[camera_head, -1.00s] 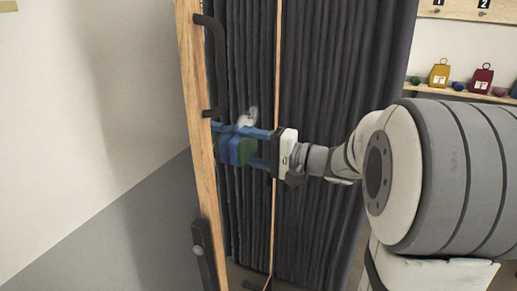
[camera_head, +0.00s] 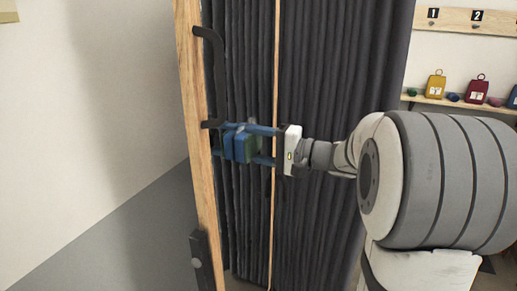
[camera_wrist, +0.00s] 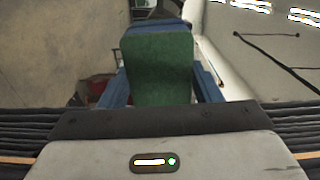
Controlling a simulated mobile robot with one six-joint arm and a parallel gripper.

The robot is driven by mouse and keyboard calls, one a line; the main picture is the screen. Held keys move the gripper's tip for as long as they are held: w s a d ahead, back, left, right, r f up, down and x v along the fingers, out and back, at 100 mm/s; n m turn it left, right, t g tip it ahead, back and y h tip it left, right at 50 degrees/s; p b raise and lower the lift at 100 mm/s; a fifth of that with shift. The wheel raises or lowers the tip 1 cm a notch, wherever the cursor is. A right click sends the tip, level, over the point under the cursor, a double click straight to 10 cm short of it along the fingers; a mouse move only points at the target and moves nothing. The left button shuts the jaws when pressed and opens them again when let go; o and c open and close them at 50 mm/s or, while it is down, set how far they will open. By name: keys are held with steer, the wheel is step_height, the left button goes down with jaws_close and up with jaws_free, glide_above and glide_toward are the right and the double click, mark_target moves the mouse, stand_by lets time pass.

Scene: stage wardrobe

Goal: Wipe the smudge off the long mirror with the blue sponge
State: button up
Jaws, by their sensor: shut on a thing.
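The long mirror has a pale wooden frame (camera_head: 193,110), seen at a steep angle in the head view. Its glass (camera_head: 240,220) shows dark folds of curtain. My gripper (camera_head: 262,145) comes from the right and is shut on the blue sponge (camera_head: 241,147). The sponge's blue side faces the glass and its green side faces my gripper. It seems to touch the glass, where its mirror image shows beside it. In the wrist view the green face (camera_wrist: 160,70) sits between my blue fingers. I see no smudge now; any mark behind the sponge is hidden.
A black handle (camera_head: 217,75) stands out from the frame above the sponge, and a dark bracket (camera_head: 200,262) sits below. A dark curtain (camera_head: 340,70) hangs close behind. A shelf (camera_head: 465,105) with coloured tagged items is at the right.

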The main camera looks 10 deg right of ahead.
steer(key=w+d+b, duration=0.1)
steer(key=w+d, duration=0.4)
steer(key=w, duration=0.2)
steer(key=shift+w, duration=0.15)
stand_by(0.7)
steer(key=shift+d, duration=0.1)
steer(key=shift+b+v, duration=0.9)
steer(key=shift+v, duration=2)
steer(key=shift+d, duration=0.1)
steer(key=v, duration=0.2)
steer(key=shift+s+d, duration=0.3)
